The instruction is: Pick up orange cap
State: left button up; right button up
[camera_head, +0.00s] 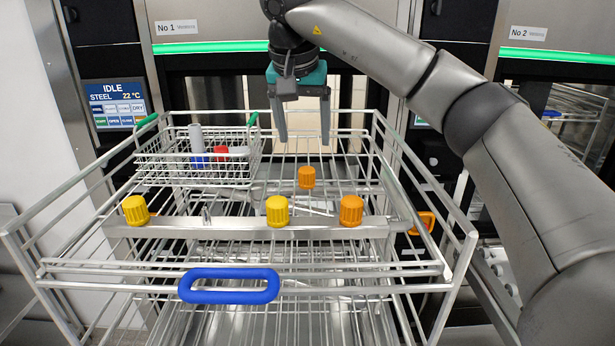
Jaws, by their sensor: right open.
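Two orange caps show in the head view. One orange cap (351,210) sits at the right end of the metal bar across the rack. A smaller-looking orange cap (306,177) stands farther back, near the middle of the rack. My right gripper (304,138) hangs over the rack, fingers pointing down. It is open and empty, above and behind the farther orange cap, apart from it. My left gripper is not in view.
Yellow caps (277,211) (135,210) sit on the same metal bar (240,229). A wire basket (180,170) with small items is at the back left of the wire rack (470,245). A blue handle (229,286) is at the front. Washers No 1 and No 2 stand behind.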

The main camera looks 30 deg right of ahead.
send_over(307, 169)
jog(key=s+a, duration=0.1)
jog(key=s, duration=0.1)
jog(key=f, duration=0.4)
jog(key=shift+w+f, duration=0.15)
jog(key=shift+w, duration=0.1)
jog(key=shift+w+f+p, duration=0.15)
jog(key=shift+f+p, duration=0.15)
jog(key=shift+f, duration=0.15)
jog(key=p+x, duration=0.1)
jog(key=x, duration=0.4)
jog(key=shift+a, duration=0.15)
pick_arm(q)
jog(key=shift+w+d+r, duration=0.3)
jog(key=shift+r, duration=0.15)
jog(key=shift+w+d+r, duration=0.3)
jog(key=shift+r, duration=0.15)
pick_arm(e)
jog(key=c, duration=0.3)
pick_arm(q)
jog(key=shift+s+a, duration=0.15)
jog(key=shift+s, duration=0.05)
pick_arm(e)
grip_shut()
